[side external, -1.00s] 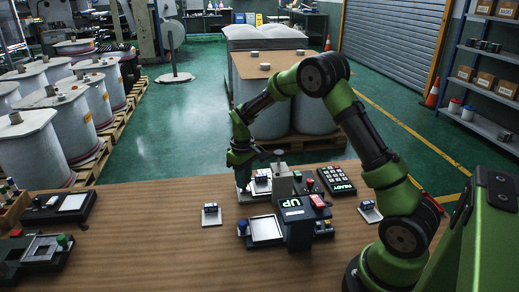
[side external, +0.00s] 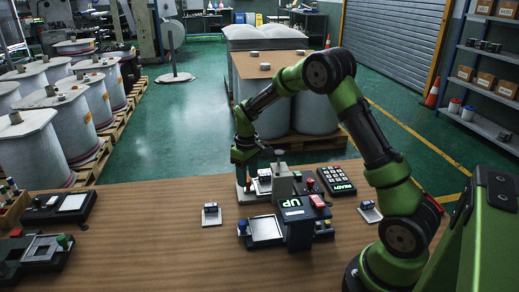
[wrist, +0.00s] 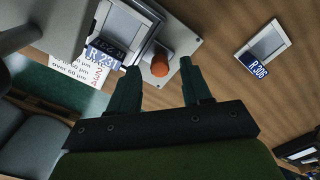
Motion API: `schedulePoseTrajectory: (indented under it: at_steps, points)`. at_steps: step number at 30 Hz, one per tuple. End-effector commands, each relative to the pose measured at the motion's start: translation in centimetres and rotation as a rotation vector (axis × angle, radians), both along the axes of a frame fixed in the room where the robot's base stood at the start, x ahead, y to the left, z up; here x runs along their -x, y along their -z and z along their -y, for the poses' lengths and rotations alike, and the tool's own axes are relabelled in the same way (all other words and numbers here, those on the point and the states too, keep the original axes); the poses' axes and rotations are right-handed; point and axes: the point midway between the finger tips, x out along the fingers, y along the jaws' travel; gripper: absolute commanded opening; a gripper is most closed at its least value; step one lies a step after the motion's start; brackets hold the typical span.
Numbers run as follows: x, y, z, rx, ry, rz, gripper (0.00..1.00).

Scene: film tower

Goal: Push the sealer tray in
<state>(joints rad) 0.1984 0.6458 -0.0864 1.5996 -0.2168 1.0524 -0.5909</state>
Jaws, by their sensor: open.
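My gripper (side external: 246,182) is low at the back of the bench, at the left side of the unit with a grey post (side external: 281,181). In the wrist view my open fingers (wrist: 158,70) point at an orange knob (wrist: 160,65), which shows between their tips. The knob stands on a pale plate (wrist: 182,44) beside a framed piece labelled R 231 (wrist: 105,54). Contact with the knob cannot be told. A nearer unit with an UP display (side external: 291,203) has a pale square tray (side external: 266,229) out at its left, with a blue knob (side external: 242,227). No label names the sealer.
A keypad unit with a READY display (side external: 336,181) stands behind right. Small plates with labelled pieces lie left (side external: 211,220) and right (side external: 370,215). A black device (side external: 35,252) is at front left. Bare wood lies between it and the UP unit.

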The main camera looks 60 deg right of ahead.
Motion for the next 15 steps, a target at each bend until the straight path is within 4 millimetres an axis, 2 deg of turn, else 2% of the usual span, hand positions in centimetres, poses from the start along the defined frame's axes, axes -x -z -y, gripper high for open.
schedulePoseTrajectory:
  at_steps: [15]
  points:
    - [-0.1, -12.0, 0.0, 0.002, -0.001, 0.007, 0.48]
